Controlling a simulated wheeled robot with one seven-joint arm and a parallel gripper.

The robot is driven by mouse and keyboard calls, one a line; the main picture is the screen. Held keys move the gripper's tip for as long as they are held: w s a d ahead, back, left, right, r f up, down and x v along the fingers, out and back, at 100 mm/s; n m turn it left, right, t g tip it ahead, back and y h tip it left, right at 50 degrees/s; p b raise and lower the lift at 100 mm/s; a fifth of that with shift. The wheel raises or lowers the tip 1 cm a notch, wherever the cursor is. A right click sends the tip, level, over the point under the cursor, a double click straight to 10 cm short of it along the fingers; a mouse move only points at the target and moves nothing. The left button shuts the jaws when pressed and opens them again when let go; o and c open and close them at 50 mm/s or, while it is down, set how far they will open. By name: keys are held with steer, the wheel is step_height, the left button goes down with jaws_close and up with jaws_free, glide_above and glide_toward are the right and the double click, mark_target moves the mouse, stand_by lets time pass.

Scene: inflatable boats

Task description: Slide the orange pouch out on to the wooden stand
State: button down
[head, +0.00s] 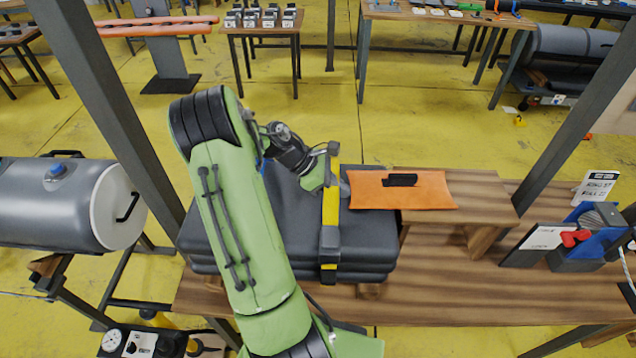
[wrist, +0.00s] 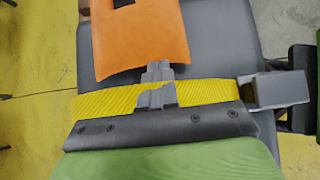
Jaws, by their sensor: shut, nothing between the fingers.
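The orange pouch (head: 425,190) has a black patch on top. In the head view it lies flat, mostly on the wooden stand (head: 485,187), with its left end over the dark folded boat stack (head: 368,236). In the wrist view the orange pouch (wrist: 142,45) lies just beyond the fingertips. My gripper (head: 344,188) is shut and empty at the pouch's left edge; its fingers (wrist: 158,72) reach that edge, and I cannot tell whether they touch it. A yellow strap (head: 330,208) crosses the stack beneath my gripper and also shows in the wrist view (wrist: 205,92).
The strap's dark buckle (wrist: 275,90) sits right of the fingers in the wrist view. Dark posts (head: 560,130) frame the workbench (head: 450,290). A blue bin (head: 588,235) and sign cards (head: 540,240) stand at the right. The bench front right of the stack is clear.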

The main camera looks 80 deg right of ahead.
mark_target(408, 194)
steer(key=s+d+p, duration=0.1)
steer(key=s, duration=0.4)
steer(key=s+d+p, duration=0.1)
steer(key=s, duration=0.4)
steer(key=s+d, duration=0.1)
steer(key=s, duration=0.4)
steer(key=shift+d+p, duration=0.3)
steer(key=shift+p, duration=0.1)
